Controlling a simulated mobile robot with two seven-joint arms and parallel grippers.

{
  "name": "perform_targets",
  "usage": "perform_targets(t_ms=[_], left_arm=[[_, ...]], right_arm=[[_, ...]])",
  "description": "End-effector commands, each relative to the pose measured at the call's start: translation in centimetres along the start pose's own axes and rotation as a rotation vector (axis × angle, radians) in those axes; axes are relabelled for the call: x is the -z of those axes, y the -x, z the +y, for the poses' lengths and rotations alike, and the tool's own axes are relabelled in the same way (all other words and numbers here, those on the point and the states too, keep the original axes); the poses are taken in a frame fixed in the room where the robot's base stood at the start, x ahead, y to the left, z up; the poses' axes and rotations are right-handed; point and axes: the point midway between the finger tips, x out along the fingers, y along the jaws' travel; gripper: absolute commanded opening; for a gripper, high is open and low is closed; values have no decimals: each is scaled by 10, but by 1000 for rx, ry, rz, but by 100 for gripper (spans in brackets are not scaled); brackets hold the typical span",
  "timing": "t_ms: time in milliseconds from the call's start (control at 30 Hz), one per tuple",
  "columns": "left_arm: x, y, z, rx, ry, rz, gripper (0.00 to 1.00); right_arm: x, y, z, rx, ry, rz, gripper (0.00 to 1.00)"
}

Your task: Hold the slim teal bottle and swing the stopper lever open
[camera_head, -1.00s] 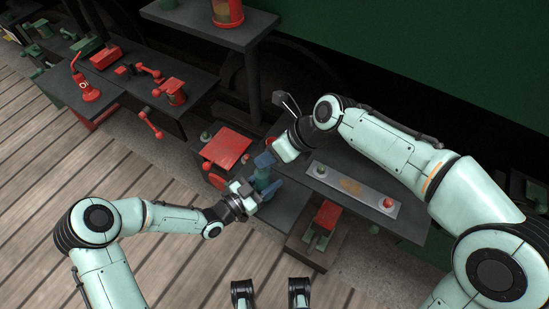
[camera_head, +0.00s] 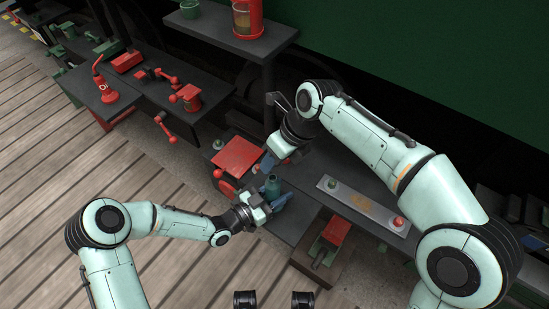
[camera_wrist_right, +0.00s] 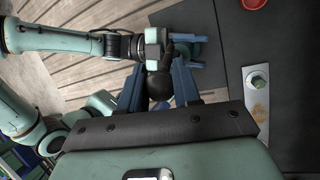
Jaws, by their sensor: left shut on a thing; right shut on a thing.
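The slim teal bottle (camera_head: 272,187) stands upright, gripped between the blue fingers of my left gripper (camera_head: 274,203). In the right wrist view, the left gripper (camera_wrist_right: 188,54) reaches in from the top left, around the bottle. The stopper lever (camera_wrist_right: 160,86) shows there as a dark rod ending in a black ball. My right gripper (camera_wrist_right: 158,80) is shut on this lever, with the ball between its blue fingers. In the head view, the right gripper (camera_head: 268,163) is just above and left of the bottle; the lever is too small to make out there.
A dark bench carries a grey panel (camera_head: 361,205) with a green and a red button, right of the bottle. Red tools stand on a dark table (camera_head: 140,75) at back left. Wooden planks are clear at lower left.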

Motion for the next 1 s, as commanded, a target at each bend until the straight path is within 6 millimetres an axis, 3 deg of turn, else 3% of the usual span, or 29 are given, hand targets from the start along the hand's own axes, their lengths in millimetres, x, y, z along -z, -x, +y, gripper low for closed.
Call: perform_targets(t_ms=[33,67,100,133,533,1000], left_arm=[[-2,1,1,-3,-3,-4,4],[-2,1,1,-3,-3,-4,4],[-2,1,1,-3,-3,-4,4],[-2,1,1,-3,-3,-4,4],[-2,1,0,0,0,-4,4],[-1,1,0,1,0,-3,4]], right_arm=[[-1,2,0,3,1,-6,0],[-1,2,0,3,1,-6,39],[-1,2,0,3,1,-6,52],[-1,2,0,3,1,-6,58],[0,9,-1,2,1,-4,58],[0,100,0,3,2,-7,58]])
